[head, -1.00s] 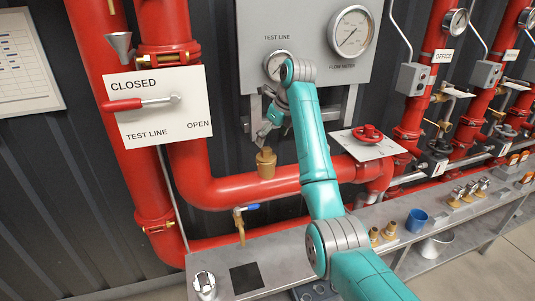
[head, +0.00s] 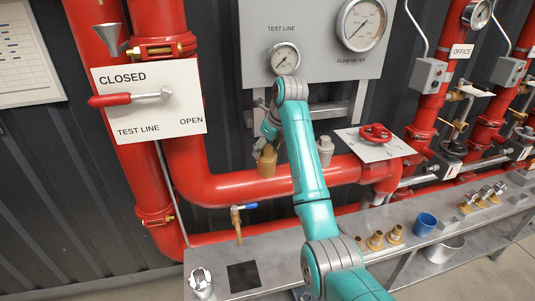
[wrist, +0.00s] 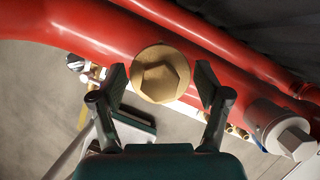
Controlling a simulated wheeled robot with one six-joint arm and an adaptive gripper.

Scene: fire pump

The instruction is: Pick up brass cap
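The brass cap (head: 266,163) stands on top of the red horizontal pipe, below the test line gauge. In the wrist view the brass cap (wrist: 161,73) shows its hex top in the upper middle. My gripper (wrist: 162,84) is open, with one finger on each side of the cap. Narrow gaps seem to show between fingers and cap; contact cannot be told. In the head view my gripper (head: 268,141) is just above the cap and partly hides its top.
A grey cap (head: 325,151) stands on the pipe to the right, and it also shows in the wrist view (wrist: 284,130). A red handwheel (head: 375,134) is further right. The metal bench (head: 275,249) below holds several brass fittings (head: 376,240) and a blue cup (head: 425,224).

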